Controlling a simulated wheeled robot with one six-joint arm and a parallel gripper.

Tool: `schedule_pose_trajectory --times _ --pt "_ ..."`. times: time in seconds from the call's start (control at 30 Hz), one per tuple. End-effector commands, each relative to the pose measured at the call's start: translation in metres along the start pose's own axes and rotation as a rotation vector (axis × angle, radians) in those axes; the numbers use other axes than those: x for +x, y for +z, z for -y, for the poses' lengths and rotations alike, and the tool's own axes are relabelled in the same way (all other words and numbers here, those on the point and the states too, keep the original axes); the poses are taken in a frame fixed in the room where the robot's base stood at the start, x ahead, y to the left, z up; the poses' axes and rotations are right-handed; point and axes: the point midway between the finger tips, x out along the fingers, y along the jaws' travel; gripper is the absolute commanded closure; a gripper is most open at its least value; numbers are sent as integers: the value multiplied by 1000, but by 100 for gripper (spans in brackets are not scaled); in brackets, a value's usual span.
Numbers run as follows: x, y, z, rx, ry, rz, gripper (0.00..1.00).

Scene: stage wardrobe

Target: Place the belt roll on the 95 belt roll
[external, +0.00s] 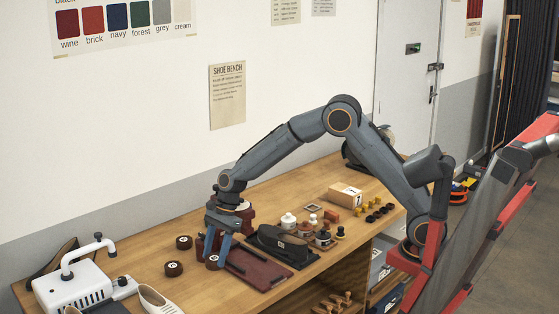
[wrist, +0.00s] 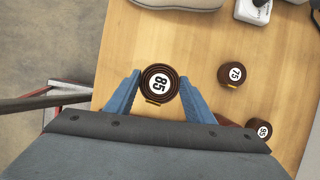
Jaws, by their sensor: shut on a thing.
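My gripper (external: 213,258) is shut on a dark brown belt roll (external: 212,263), with a finger on each side of it. In the wrist view my gripper (wrist: 158,92) holds the roll (wrist: 160,84) with its white 85 label facing the camera. Whether the roll touches the bench is hard to tell. The 95 belt roll (wrist: 262,130) sits at the lower right, partly hidden by my gripper body; externally it appears to be the rear roll (external: 183,242). Nothing shows on top of it. The 75 roll (wrist: 231,75) stands nearby, apart from both.
The wooden bench (external: 150,255) has bare room around the loose rolls. A white machine (external: 78,288) and a pale shoe (external: 158,301) are at the left. A dark red mat (external: 262,272), a black shoe (external: 278,243) and small bottles (external: 305,228) lie to the right.

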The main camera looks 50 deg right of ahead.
Motion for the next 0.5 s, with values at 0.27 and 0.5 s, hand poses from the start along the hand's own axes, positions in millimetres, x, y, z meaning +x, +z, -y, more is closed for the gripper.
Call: schedule_pose_trajectory --times 0.27,0.5 --pt "-5 -2 103 141 -55 12 76" --pt "-23 -18 193 303 -120 11 76"
